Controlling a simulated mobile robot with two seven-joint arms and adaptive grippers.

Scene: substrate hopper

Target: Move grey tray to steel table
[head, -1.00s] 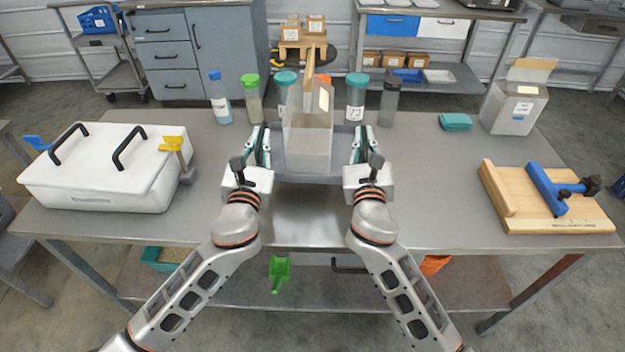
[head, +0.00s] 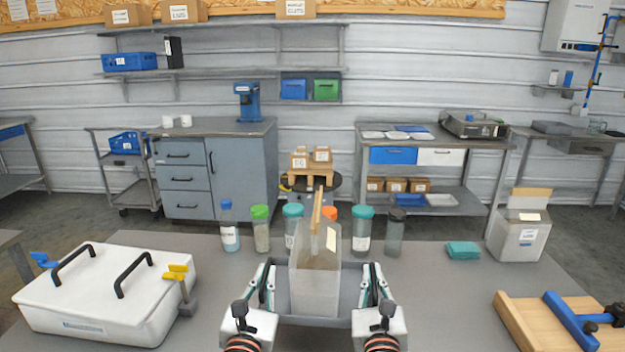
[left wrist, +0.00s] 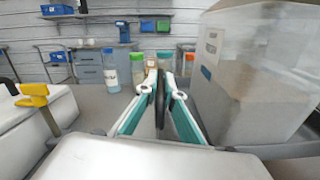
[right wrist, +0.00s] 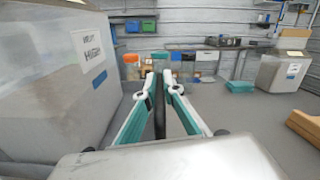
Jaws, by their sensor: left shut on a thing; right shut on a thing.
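The grey tray (head: 348,302) is in front of me in the head view, between my two grippers. A tall translucent container with pale contents (head: 316,285) stands in it and hides much of its inside. My left gripper (head: 265,272) is shut on the tray's left side, and my right gripper (head: 371,272) on its right side. In the left wrist view, the fingers (left wrist: 160,84) close around a dark edge; the right wrist view shows the same (right wrist: 159,84). The steel table (head: 440,300) lies below. I cannot tell whether the tray touches it.
Several lidded bottles (head: 363,232) stand behind the tray. A white lidded box (head: 110,285) is at left, a wooden fixture (head: 545,322) at right. A teal cloth (head: 463,250) and a translucent bin (head: 520,238) are at back right. A further bench (head: 440,133) stands by the wall.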

